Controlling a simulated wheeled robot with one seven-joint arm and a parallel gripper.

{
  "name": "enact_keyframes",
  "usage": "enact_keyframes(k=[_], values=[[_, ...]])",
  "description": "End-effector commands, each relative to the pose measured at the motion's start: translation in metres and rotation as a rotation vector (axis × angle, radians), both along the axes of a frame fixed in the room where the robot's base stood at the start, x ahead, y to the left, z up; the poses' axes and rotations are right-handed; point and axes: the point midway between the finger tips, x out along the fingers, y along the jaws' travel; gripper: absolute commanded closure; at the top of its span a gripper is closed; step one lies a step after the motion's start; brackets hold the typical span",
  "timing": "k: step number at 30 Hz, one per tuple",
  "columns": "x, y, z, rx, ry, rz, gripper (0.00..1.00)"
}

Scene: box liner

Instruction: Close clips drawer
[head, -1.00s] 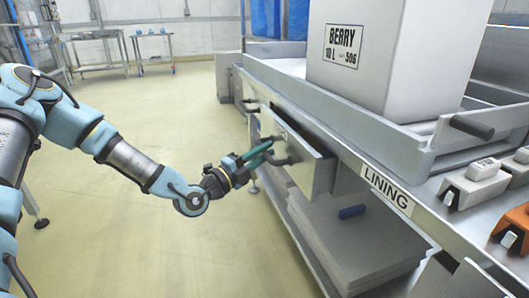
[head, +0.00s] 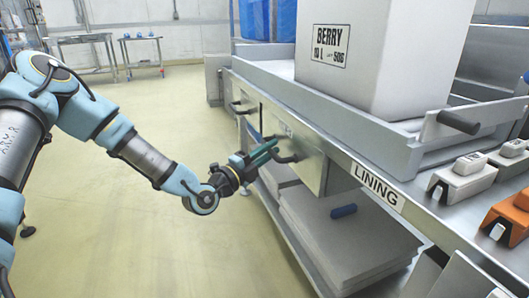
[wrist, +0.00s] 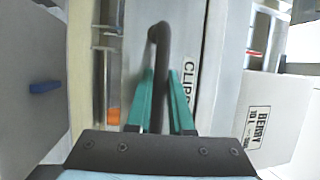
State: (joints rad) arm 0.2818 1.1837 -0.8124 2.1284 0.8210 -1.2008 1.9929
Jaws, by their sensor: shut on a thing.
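The clips drawer (head: 308,165) is a grey metal drawer under the bench top, with a dark bar handle (head: 290,158) on its front. It looks nearly level with the frame; a small remaining gap is hard to judge. In the wrist view the partly hidden "CLIPS" label (wrist: 188,82) is beside the dark handle (wrist: 158,45). My gripper (head: 268,150) is at the drawer front, its green fingers closed around the handle. In the wrist view the green fingers (wrist: 161,100) lie on either side of the bar.
A large white "BERRY" box (head: 385,55) stands in the tray on the bench. A "LINING" label (head: 378,187) marks the bench edge. Below is a shelf with flat sheets (head: 340,240) and a blue item (head: 344,211). Clip-like tools (head: 465,175) lie at right. The floor at left is clear.

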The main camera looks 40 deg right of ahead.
Motion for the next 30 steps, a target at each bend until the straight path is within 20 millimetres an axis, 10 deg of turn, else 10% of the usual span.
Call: enact_keyframes(k=[5, 6, 13, 23, 30], values=[[-0.001, -0.002, -0.001, 0.002, 0.0, -0.001, 1.0], [-0.001, -0.002, -0.001, 0.002, 0.0, -0.002, 0.76], [-0.001, -0.001, 0.0, 0.001, 0.0, -0.002, 0.5], [-0.001, 0.003, 0.0, 0.001, -0.001, -0.002, 0.5], [-0.001, 0.041, -0.007, 0.003, 0.0, -0.001, 0.5]])
